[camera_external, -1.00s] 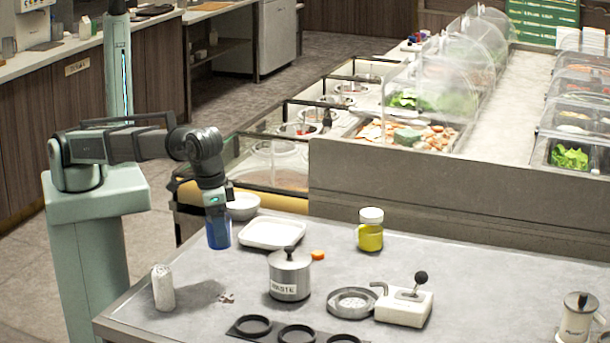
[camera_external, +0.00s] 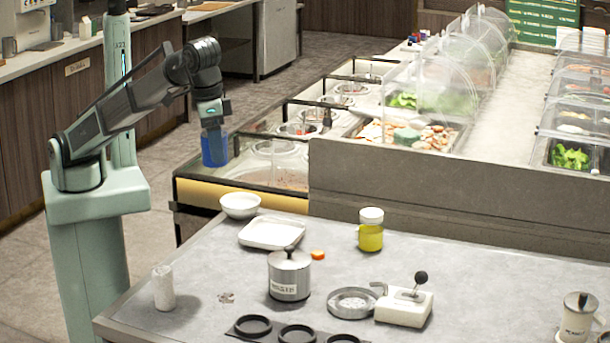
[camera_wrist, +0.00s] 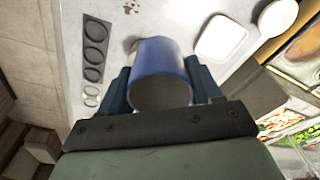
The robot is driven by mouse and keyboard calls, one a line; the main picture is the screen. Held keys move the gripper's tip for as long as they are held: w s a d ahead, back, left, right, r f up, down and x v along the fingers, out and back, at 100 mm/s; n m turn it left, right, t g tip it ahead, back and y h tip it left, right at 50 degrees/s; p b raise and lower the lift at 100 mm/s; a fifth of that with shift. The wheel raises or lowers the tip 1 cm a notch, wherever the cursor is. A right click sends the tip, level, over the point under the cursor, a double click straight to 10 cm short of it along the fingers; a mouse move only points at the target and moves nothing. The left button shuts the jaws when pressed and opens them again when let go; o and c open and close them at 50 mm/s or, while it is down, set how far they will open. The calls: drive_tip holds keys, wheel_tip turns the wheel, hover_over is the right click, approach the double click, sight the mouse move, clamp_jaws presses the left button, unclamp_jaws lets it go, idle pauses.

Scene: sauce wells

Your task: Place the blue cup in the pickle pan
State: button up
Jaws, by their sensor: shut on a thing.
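The blue cup (camera_external: 215,152) hangs upright below my gripper (camera_external: 212,126), at the left of the external view and well above the floor. In the wrist view, the fingers of my gripper are shut on the blue cup (camera_wrist: 165,56), one on each side, and its dark hollow faces the camera. The serving counter holds round wells (camera_external: 299,130) and a rectangular pan of mixed brown, orange and green food (camera_external: 408,135). I cannot tell which one is the pickle pan.
The grey table holds a white bowl (camera_external: 240,204), white tray (camera_external: 271,233), lidded metal pot (camera_external: 289,276), yellow jar (camera_external: 370,231), white cylinder (camera_external: 163,288) and lever device (camera_external: 404,306). Black rails (camera_external: 318,103) and clear domes (camera_external: 447,85) stand at the counter.

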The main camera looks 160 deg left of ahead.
drive_tip(key=s+a, duration=0.4)
drive_tip(key=a, duration=0.6)
drive_tip(key=s+a, duration=0.3)
drive_tip(key=a, duration=0.8)
drive_tip(key=s+a, duration=0.4)
drive_tip(key=a, duration=0.6)
drive_tip(key=s+a+n, duration=0.1)
drive_tip(key=s+a, duration=1.7)
drive_tip(key=a, duration=0.3)
drive_tip(key=shift+s+d+f, duration=0.1)
drive_tip(key=shift+s+f, duration=0.05)
drive_tip(key=shift+f, duration=3.05)
drive_tip(key=shift+s+f, duration=0.1)
drive_tip(key=shift+f, duration=3.05)
drive_tip(key=shift+f, duration=0.2)
drive_tip(key=o, duration=1.1)
drive_tip(key=shift+r, duration=0.1)
